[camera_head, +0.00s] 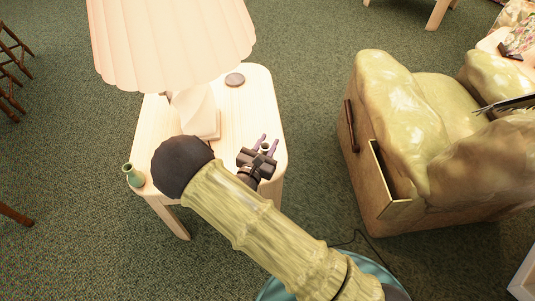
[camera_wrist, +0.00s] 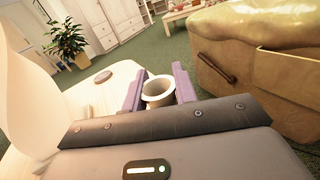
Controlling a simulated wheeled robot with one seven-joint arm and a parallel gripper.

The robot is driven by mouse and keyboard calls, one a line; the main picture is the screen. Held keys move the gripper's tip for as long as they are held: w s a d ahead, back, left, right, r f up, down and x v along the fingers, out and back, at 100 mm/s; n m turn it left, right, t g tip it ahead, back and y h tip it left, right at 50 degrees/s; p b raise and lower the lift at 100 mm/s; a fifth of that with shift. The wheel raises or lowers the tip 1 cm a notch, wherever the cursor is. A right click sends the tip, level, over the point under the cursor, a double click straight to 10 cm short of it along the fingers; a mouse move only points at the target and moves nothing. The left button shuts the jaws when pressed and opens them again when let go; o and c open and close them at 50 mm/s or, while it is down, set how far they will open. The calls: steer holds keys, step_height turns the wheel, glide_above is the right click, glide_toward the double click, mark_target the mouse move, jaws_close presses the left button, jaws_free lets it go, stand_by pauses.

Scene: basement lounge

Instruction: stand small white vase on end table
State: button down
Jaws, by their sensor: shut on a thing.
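The small white vase (camera_wrist: 158,92) is between the two purple fingers of my gripper (camera_wrist: 158,87), its round open mouth facing the wrist camera. My gripper (camera_head: 266,145) is shut on it. In the head view the vase is tiny between the fingertips and mostly hidden. The pale wooden end table (camera_head: 262,93) is beneath, and the gripper is over its right part, near the right edge. I cannot tell whether the vase's base touches the tabletop.
A lamp with a pleated shade (camera_head: 172,40) takes up the table's middle and back left. A dark round coaster (camera_head: 235,79) lies at the back, and a small green vase (camera_head: 133,175) stands at the front left corner. A yellow-green armchair (camera_head: 400,110) stands to the right.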

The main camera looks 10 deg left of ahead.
steer(key=shift+f+b, duration=0.5)
steer(key=shift+f, duration=1.3)
steer(key=shift+f, duration=0.1)
steer(key=c, duration=1.1)
jaws_free()
steer(key=shift+s+a, duration=0.15)
steer(key=shift+s, duration=0.4)
steer(key=s+a+p, duration=0.2)
steer(key=s, duration=0.9)
